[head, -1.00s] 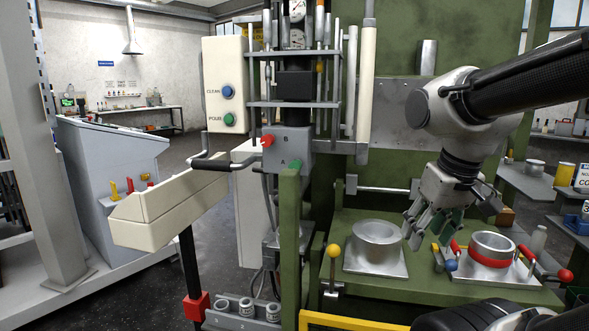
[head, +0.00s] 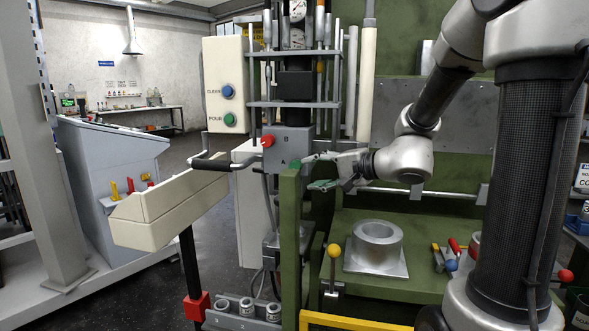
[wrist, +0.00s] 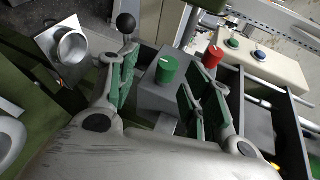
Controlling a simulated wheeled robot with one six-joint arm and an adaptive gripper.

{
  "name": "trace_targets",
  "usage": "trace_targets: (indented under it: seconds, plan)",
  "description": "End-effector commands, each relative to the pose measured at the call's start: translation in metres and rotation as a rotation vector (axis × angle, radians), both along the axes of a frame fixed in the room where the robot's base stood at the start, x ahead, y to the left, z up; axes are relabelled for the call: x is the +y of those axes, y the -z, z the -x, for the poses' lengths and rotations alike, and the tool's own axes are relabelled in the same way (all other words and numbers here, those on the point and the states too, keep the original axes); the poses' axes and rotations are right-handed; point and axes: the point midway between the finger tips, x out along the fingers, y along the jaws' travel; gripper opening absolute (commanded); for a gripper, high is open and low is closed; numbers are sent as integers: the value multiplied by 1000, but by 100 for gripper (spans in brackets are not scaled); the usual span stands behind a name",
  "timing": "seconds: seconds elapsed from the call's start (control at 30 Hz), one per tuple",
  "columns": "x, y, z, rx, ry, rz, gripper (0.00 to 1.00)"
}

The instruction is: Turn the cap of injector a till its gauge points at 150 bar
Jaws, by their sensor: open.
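The injector block (head: 288,145) is a grey box on the machine column with letters B and A on its face. A red cap (head: 267,141) sticks out beside the B; it also shows in the wrist view (wrist: 212,57). A green cap (wrist: 168,67) with a white mark sits on the grey block in the wrist view. My gripper (head: 315,172) is at the block's right side, pointing left. In the wrist view its open green-padded fingers (wrist: 160,82) stand on either side of the green cap, apart from it. Two round gauges (head: 297,10) show above; their readings are too small to tell.
A white control box (head: 227,88) with blue and green buttons hangs left of the column. A black-handled lever (head: 212,164) and a cream trough (head: 168,205) stand left. A green post (head: 289,245) rises close below my gripper. A metal ring (head: 377,240) sits on the green bench.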

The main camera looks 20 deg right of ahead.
Motion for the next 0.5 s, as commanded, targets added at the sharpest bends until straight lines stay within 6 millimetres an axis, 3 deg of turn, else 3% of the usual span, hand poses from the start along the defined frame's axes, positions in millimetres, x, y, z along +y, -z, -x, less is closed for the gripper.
trace_targets:
  seconds: [0.1,0.27,0.5]
  plan:
    - [-1,-12,-10,-75,25,24,50]
    - [6,-9,-19,-93,10,52,50]
    - [28,2,-51,-89,10,52,50]
